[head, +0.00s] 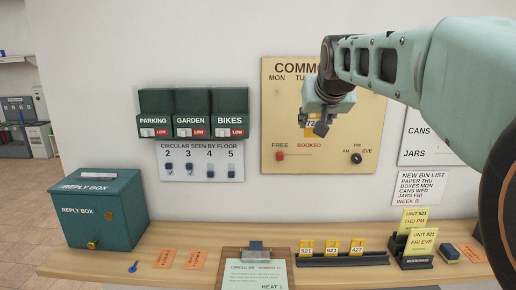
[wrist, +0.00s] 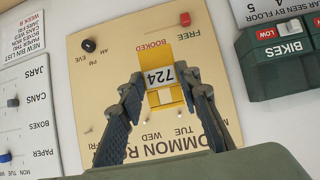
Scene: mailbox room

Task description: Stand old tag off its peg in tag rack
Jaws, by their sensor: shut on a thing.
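The old tag, yellow with a white label reading 724, is between my gripper's fingers in front of the common room board (head: 280,150). The tag (head: 311,124) shows partly behind the gripper in the head view, and plainly in the wrist view (wrist: 163,76). My gripper (head: 318,122) is shut on it, one finger on each side. Whether the tag is still on its peg cannot be told, as the peg behind it is hidden.
A clipboard (head: 229,276) lies left of the rack, and a dark card holder (head: 398,245) with yellow cards stands to its right. A green reply box (head: 105,210) stands at the left. Red (head: 281,156) and black (head: 356,158) knobs stick out of the board.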

